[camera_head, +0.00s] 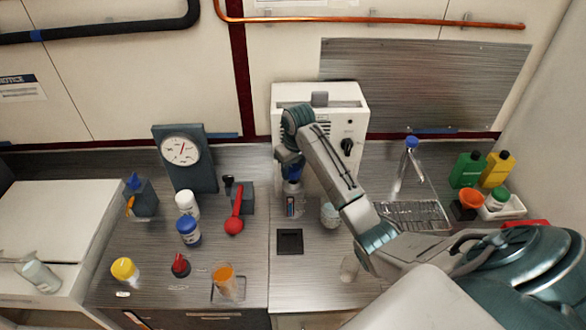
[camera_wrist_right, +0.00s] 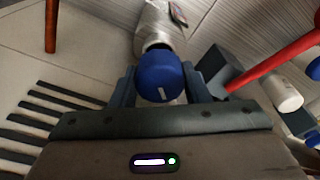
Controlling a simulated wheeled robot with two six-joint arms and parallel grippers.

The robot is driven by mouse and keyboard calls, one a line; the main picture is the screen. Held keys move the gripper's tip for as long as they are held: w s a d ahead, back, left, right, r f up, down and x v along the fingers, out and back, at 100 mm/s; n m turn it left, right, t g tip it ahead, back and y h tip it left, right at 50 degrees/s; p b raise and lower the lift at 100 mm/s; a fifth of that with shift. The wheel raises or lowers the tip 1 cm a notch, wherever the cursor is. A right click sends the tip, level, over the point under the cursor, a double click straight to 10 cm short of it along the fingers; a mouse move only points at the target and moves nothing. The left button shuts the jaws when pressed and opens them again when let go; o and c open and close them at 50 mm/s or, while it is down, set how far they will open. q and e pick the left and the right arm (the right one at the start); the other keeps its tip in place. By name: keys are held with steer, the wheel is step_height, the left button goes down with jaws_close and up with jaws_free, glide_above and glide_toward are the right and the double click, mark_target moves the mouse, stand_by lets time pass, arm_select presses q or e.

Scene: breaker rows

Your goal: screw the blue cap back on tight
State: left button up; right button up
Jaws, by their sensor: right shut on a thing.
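My right gripper (camera_head: 291,178) points down in front of the white machine. It is shut on a blue cap (camera_wrist_right: 160,72), which sits between the two fingers in the right wrist view and has a white mark on top. A clear, silvery jar (camera_wrist_right: 162,22) lies directly beyond the cap in that view. The jar (camera_head: 291,207) also shows under the gripper in the head view, standing on the counter. Cap and jar appear lined up, but I cannot tell how tightly they are joined. My left gripper is not in view.
A white machine (camera_head: 350,105) stands behind the jar. A red-handled lever (camera_head: 234,222), a blue-lidded jar (camera_head: 189,232) and a white bottle (camera_head: 187,203) stand to the left. A dark square plate (camera_head: 289,242) lies in front. A glass (camera_head: 330,214) stands close on the right.

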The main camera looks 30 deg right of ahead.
steer(key=shift+f, duration=0.95)
steer(key=o, duration=1)
steer(key=shift+o, duration=0.2)
steer(key=shift+r, duration=0.1)
